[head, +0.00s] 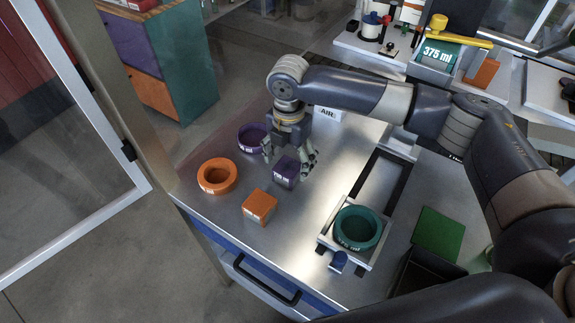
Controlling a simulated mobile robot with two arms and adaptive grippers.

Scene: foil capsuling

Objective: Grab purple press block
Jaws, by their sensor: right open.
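The purple press block (286,173) stands on the metal table, a small block with a white label on its front. My right gripper (289,160) points down over it with open fingers, one to each side of the block in the picture. Whether the fingers touch it I cannot tell. The gripper hides part of the block's top and back. My left gripper is not in view.
A purple ring (252,136) lies behind the block to the left, and an orange ring (216,176) is farther left. An orange block (259,206) sits in front. A teal ring (358,228) rests in a metal slide fixture at right.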

